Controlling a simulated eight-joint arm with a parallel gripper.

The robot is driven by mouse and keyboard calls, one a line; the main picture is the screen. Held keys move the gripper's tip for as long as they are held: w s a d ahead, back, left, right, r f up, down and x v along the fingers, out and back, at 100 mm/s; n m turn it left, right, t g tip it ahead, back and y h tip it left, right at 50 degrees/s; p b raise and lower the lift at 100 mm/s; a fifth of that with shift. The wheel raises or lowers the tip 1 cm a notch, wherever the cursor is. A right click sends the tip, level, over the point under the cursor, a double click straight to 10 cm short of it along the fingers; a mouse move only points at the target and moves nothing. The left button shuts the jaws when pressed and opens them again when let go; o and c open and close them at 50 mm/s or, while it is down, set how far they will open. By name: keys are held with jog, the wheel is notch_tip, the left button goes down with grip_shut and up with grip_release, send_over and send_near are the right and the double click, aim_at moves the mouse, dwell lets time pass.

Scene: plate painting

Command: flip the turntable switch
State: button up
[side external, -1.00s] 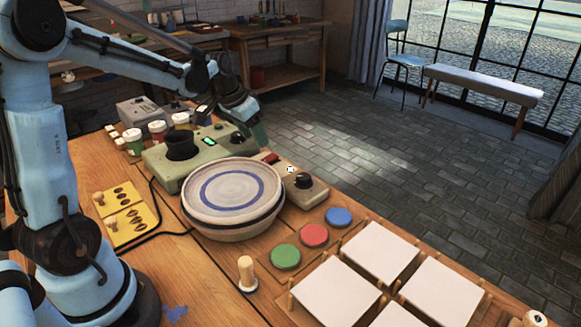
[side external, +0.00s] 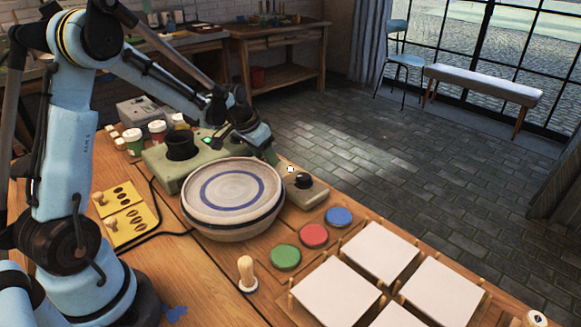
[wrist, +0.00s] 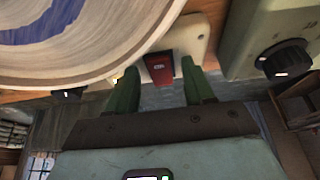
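The turntable (side external: 233,226) carries a pale plate (side external: 206,208) with a blue ring. Its beige control panel (side external: 290,195) sits beside it at the right and has a black knob (side external: 303,180). The red switch (wrist: 160,69) shows in the wrist view at the panel's edge, between my two green fingers. My gripper (wrist: 161,68) is open, with one finger on each side of the switch; I cannot tell whether they touch it. In the side view my gripper (side external: 270,156) is low over the panel's far end and hides the switch.
A green-grey box (side external: 158,166) with a black cup stands close behind the turntable. Its knob (wrist: 285,58) is right of my fingers in the wrist view. Colored discs (side external: 313,236) and white tiles (side external: 380,250) lie in front. The floor beyond the table edge is clear.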

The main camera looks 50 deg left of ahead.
grip_shut()
jog(key=shift+w+r+g, duration=0.15)
jog(key=shift+w+g, duration=0.1)
jog(key=shift+g, duration=0.6)
jog(key=shift+w+r+g, duration=0.1)
jog(key=shift+w+g, duration=0.15)
jog(key=shift+g, duration=0.6)
jog(key=shift+o, duration=0.4)
grip_release()
notch_tip(320, 180, up, 12)
jog(key=s, duration=0.1)
jog(key=shift+s, duration=0.15)
jog(key=s+d+f+t, duration=0.2)
jog(key=s+d+t, duration=0.4)
jog(key=s+d, duration=0.9)
jog(key=shift+s+d+f, duration=0.25)
jog(key=shift+s, duration=0.35)
